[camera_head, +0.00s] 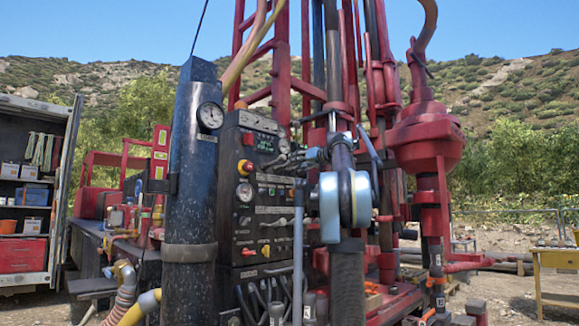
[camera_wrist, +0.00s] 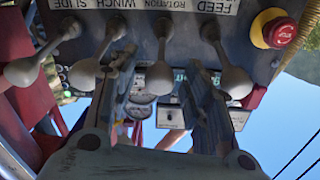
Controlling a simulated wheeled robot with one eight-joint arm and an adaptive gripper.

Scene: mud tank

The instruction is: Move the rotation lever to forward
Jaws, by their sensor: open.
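In the wrist view, the rotation lever (camera_wrist: 160,77) is a grey stalk with a round knob, below the printed label ROTATION (camera_wrist: 165,20). My gripper (camera_wrist: 163,68) is open, with one finger on each side of this lever's knob. A gap shows between the knob and each finger, and I cannot see any contact. The feed lever (camera_wrist: 235,82) is just right of the right finger. The winch lever (camera_wrist: 85,72) is left of the left finger, and the slide lever (camera_wrist: 20,72) is at the far left.
A red stop button (camera_wrist: 280,32) on a yellow ring is at the wrist view's upper right. In the head view, the black control panel (camera_head: 244,205) stands beside a dark cylinder (camera_head: 188,190). Red rig parts (camera_head: 425,135) stand right of my arm. A yellow table (camera_head: 553,258) is far right.

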